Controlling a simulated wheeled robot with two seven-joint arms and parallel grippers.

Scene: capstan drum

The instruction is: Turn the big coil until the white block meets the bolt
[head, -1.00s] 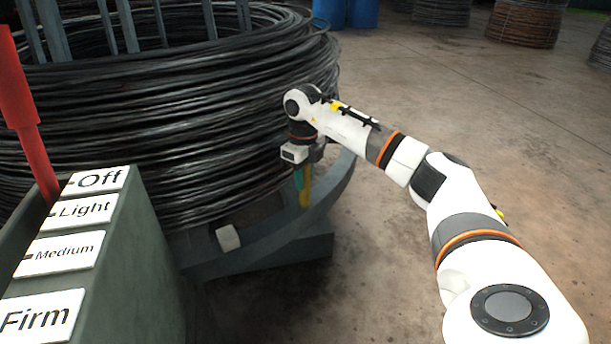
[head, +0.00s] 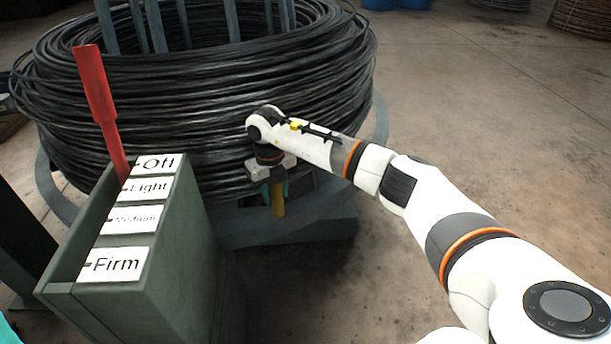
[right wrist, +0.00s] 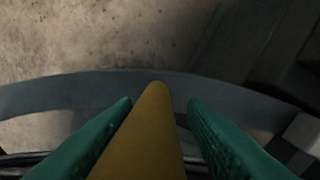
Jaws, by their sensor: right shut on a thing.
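The big coil (head: 150,110) of dark wire sits on a grey round rim (head: 375,135). My right gripper (head: 277,197) is at the near side of the coil. Its teal fingers are closed on a yellow peg (head: 279,205) that points down by the rim; the peg also shows between the fingers in the right wrist view (right wrist: 145,140). A pale block, likely the white block (right wrist: 304,131), shows at the right edge of the right wrist view, and I cannot make it out in the head view. I cannot pick out the bolt. A teal tip, likely my left gripper (head: 8,330), shows at the bottom left corner.
A grey-green box (head: 170,250) with a red lever (head: 100,100) stands in front of the coil at the left. Its labels read Off, Light, Medium and Firm; the lever is beside the Off end. Concrete floor (head: 480,110) is open on the right.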

